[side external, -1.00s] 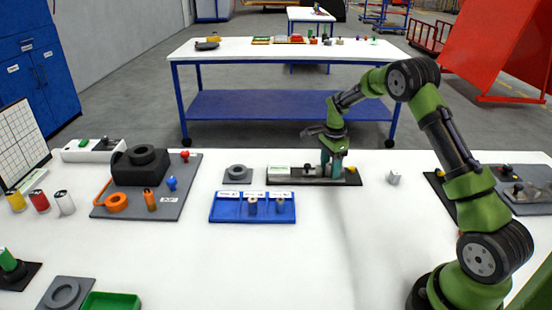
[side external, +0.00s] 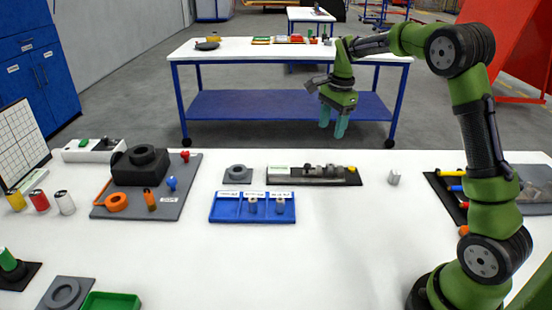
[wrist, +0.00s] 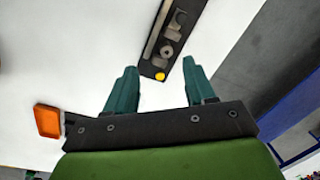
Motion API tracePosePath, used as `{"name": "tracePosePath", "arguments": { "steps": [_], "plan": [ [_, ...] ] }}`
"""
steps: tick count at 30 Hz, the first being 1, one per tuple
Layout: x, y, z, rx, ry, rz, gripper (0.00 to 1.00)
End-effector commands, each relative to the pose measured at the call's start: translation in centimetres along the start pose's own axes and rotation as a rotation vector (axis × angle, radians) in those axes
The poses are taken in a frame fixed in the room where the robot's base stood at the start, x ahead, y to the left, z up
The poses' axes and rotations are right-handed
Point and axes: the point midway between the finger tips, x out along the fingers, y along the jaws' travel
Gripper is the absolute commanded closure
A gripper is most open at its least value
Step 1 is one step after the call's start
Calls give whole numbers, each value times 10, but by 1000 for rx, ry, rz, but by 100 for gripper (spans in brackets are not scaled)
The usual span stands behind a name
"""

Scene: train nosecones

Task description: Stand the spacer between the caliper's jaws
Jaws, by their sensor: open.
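The caliper (side external: 290,174) lies on a black base at the middle back of the table, with a yellow knob (side external: 351,169) at its right end. It also shows in the wrist view (wrist: 155,33). Small grey parts stand on its right half. One looks like a round spacer with a centre hole (wrist: 167,51) beside a dark block; whether it touches both jaws is too small to tell. My gripper (side external: 333,127) is open and empty, raised above and clear of the caliper. Its fingers (wrist: 160,82) are spread wide in the wrist view.
A blue tray (side external: 226,209) in front holds grey cylinders in its middle and right compartments; its left one looks empty. A grey ring block (side external: 237,174) sits left of the caliper, a small light block (side external: 393,178) right. The front middle of the table is clear.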

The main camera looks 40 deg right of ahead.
Motion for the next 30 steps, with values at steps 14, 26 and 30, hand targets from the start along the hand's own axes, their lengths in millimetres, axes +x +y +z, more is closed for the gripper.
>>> {"name": "tracePosePath", "arguments": {
  "steps": [14,26,30],
  "plan": [
    [-95,168,139,-984,12,-431,46],
    [-78,240,163,-1363,136,-588,46],
    [-78,240,163,-1366,137,-588,46]
  ]
}}
